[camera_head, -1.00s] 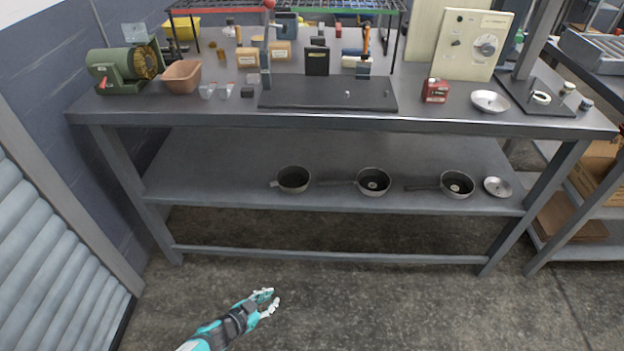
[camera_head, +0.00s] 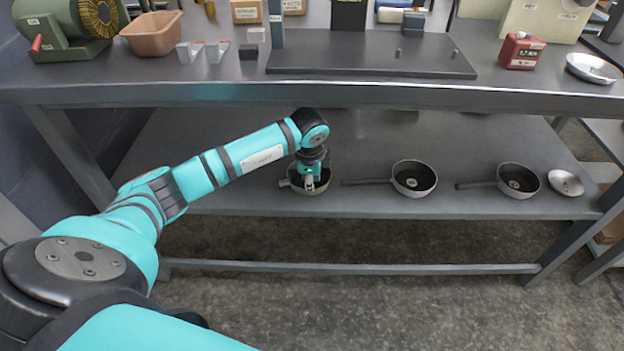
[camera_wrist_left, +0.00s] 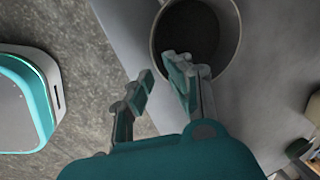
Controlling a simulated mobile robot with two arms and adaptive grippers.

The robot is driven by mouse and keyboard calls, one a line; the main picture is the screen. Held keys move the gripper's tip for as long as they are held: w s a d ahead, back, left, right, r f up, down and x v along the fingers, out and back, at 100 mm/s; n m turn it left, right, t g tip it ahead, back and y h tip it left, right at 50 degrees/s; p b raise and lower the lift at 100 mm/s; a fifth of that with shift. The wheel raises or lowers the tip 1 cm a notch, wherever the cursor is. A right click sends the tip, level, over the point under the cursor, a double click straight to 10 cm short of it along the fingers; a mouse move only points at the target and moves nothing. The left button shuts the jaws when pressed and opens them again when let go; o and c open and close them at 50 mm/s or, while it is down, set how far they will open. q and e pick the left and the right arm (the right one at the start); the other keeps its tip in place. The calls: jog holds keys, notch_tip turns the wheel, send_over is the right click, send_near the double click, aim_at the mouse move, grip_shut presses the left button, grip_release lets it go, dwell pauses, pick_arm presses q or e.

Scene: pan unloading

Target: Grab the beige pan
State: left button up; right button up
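A pale grey-beige pan with a dark inside (camera_head: 297,187) sits on the lower shelf, the leftmost of three pans. My left arm reaches over the shelf, and its gripper (camera_head: 311,184) points down at this pan, covering part of it. In the left wrist view, the gripper's two fingers (camera_wrist_left: 162,80) are apart with nothing seen between them. One finger overlaps the near edge of the pan (camera_wrist_left: 193,32); the other is over the shelf edge and floor. Whether a finger touches the pan cannot be told. My right gripper is not in view.
A middle pan (camera_head: 414,180) and a right pan (camera_head: 518,181) stand along the same shelf (camera_head: 370,205), handles pointing left. A small metal dish (camera_head: 566,183) lies at the far right. The cluttered table top (camera_head: 200,92) overhangs the shelf above my arm.

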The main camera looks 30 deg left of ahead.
pick_arm(q)
jog(key=b+x, duration=0.1)
jog(key=x, duration=0.2)
jog(key=shift+s+a, duration=0.2)
jog(key=shift+x, duration=0.95)
jog(key=shift+w+a+f, duration=0.1)
jog(key=shift+w+f, duration=0.05)
jog(key=shift+f, duration=0.1)
grip_shut()
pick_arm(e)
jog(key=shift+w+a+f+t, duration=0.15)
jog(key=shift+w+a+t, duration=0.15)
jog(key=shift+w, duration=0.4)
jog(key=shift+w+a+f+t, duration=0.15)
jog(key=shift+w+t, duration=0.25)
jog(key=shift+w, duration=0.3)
